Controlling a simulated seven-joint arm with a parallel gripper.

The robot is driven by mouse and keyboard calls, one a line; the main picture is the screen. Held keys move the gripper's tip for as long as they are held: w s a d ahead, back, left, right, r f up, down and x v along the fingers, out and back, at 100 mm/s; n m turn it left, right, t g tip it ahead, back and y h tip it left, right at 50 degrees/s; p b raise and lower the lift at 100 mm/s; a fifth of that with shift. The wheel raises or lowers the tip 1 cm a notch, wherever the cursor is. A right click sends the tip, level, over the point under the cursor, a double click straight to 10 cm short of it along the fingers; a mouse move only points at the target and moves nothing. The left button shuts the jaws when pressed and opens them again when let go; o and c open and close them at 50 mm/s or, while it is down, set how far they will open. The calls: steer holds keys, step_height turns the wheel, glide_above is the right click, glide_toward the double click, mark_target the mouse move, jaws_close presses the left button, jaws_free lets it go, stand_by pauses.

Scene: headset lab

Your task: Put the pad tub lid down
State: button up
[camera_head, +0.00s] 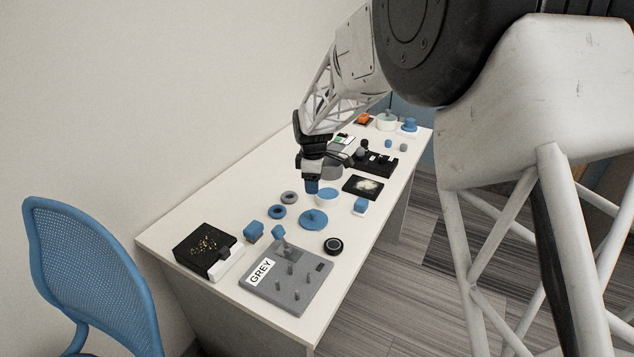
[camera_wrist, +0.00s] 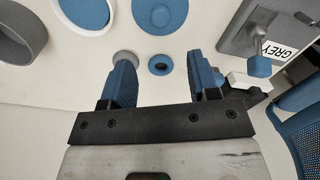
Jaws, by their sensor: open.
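The pad tub lid, a blue disc with a small knob (camera_head: 313,221), lies on the white table just in front of the pad tub. It shows at the top of the wrist view (camera_wrist: 160,14). The pad tub (camera_head: 327,203), white-walled with blue inside, stands uncovered beside it; its pale rim is at the upper left in the wrist view (camera_wrist: 111,18). My gripper (camera_head: 311,190) is open and empty above the table, behind the lid. In the wrist view its blue fingers (camera_wrist: 161,68) are apart, with a blue ring (camera_wrist: 161,65) on the table below and between them.
A grey ring (camera_head: 289,198) lies near the blue ring. A grey board labelled GREY (camera_head: 305,292) with pegs is at the near end, beside a black puck (camera_head: 333,245) and a black box (camera_head: 203,249). A blue chair (camera_head: 92,262) stands left. Bare table lies left of the rings.

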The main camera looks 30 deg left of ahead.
steer(key=shift+d, duration=0.1)
stand_by(0.3)
steer(key=s+d+r+m, duration=0.25)
steer(key=d+r, duration=0.35)
steer(key=d, duration=0.5)
steer(key=s+d+r+m+t, duration=0.15)
steer(key=d+r+m, duration=0.35)
steer(key=d, duration=0.7)
steer(key=s+d+r+m, duration=0.25)
steer(key=d+r, duration=0.35)
steer(key=d, duration=0.5)
steer(key=s+d+r+m, duration=0.3)
steer(key=s+d+m, duration=0.3)
steer(key=s+d, duration=0.8)
steer(key=s+d+f+m+t, duration=0.1)
steer(key=s+d+f+m, duration=0.1)
steer(key=s+d+m, duration=0.4)
steer(key=s+d, duration=0.5)
steer(key=s, duration=0.2)
steer(key=shift+f+m, duration=0.2)
steer(key=shift+m, duration=0.1)
